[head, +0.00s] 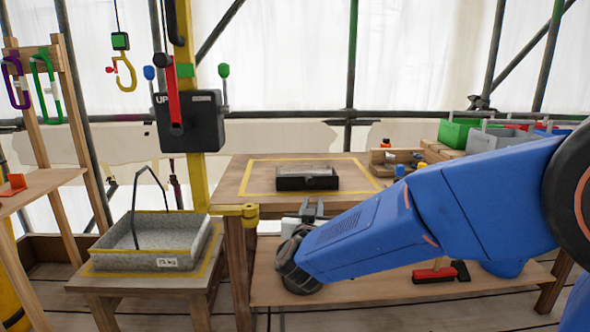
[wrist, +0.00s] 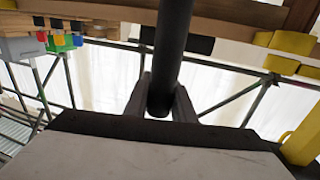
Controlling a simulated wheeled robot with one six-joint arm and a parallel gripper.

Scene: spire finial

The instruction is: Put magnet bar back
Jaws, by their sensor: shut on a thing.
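My gripper (wrist: 162,98) is shut on a dark round bar (wrist: 174,45), which looks like the magnet bar. In the wrist view the bar runs from the top edge down to between the two grey fingers, where its rounded end shows. In the head view my gripper (head: 311,208) is just in front of the wooden bench (head: 222,191), below its top. The bar cannot be made out there, and my arm hides part of the bench and the lower shelf.
A black case (head: 307,183) with a clear top sits inside a yellow outline on the bench. A grey speckled tray (head: 115,262) with a handle stands on a low table at left. Green (head: 456,134) and grey bins stand at right. A red-and-black tool (head: 436,274) lies on the lower shelf (head: 380,291).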

